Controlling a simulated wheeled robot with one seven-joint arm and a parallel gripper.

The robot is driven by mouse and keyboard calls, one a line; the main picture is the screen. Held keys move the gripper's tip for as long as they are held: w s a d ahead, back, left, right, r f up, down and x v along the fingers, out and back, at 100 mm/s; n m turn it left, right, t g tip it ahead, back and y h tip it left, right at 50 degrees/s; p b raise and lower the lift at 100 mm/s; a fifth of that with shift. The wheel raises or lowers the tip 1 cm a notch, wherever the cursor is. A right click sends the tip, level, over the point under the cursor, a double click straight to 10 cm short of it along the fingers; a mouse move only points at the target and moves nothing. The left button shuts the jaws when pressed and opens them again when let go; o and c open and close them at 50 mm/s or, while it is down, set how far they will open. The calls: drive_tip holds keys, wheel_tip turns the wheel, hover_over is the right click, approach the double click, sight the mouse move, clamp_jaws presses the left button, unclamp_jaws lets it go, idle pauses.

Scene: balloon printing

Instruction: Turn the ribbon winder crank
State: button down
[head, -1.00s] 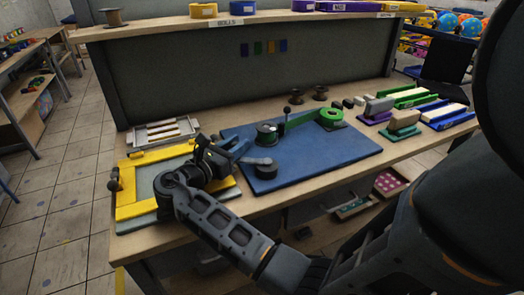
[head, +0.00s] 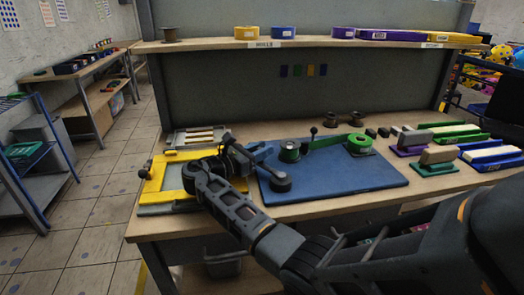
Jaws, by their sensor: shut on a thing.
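The ribbon winder stands on the blue mat (head: 370,186) in the head view. Its green-and-black spool (head: 289,153) is joined by a green ribbon (head: 325,142) to a green roll (head: 360,145) at the right. The crank's upright pin with a dark knob (head: 313,131) rises just right of the spool. My gripper (head: 264,152) is just left of the spool, its blue-grey fingers low over the mat's left side. It is apart from the knob in the picture. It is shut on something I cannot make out. A dark round piece (head: 279,182) shows just below the fingers.
A yellow frame (head: 160,180) lies left of the mat, partly behind my arm. Two small dark spools (head: 331,119) stand behind the mat. Green, purple and blue stamp-like blocks (head: 440,155) crowd the right. The mat's front right part is clear.

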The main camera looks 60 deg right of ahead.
drive_tip(key=c, duration=1)
unclamp_jaws()
drive_tip(key=shift+b+v, duration=0.65)
drive_tip(key=shift+v, duration=3.25)
